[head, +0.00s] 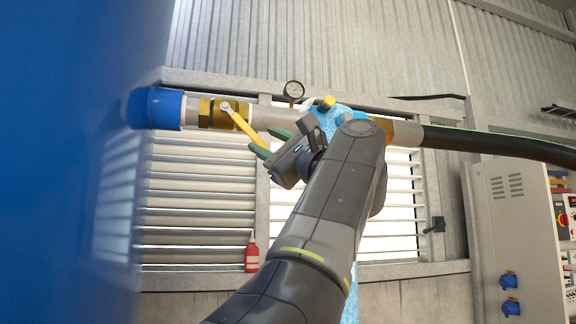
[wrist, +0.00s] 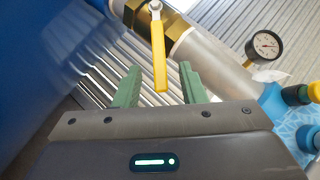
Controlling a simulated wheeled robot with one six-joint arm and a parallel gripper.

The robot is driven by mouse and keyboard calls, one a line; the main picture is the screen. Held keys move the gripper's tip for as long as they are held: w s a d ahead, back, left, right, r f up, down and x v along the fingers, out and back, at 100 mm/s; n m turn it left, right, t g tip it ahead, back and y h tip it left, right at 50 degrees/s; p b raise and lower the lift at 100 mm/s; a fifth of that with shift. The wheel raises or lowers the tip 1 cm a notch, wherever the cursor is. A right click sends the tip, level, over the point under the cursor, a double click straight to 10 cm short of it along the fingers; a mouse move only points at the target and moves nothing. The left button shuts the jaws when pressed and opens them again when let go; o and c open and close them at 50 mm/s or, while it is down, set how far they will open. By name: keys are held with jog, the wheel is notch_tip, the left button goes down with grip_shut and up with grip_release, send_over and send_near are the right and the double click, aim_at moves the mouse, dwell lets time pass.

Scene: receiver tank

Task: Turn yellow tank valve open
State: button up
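The brass tank valve (head: 212,114) sits on the pipe beside the blue collar of the tank; it also shows at the top of the wrist view (wrist: 175,24). Its yellow lever (head: 241,126) slants down and right from the pivot, at an angle to the pipe. In the wrist view the yellow lever (wrist: 159,55) points down toward my gripper. My gripper (head: 260,139) is open, with green fingers apart. In the wrist view the lever's end appears between the two fingers of my gripper (wrist: 160,68), with a gap on each side.
The large blue tank (head: 70,160) fills the left side. A pressure gauge (head: 293,90) stands on the pipe (wrist: 215,65) right of the valve. A black hose (head: 490,145) runs off right.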

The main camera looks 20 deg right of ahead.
jog(key=b+v, duration=0.2)
jog(key=v, duration=0.6)
jog(key=shift+s+d, duration=0.15)
jog(key=shift+s, duration=0.05)
jog(key=shift+f, duration=0.1)
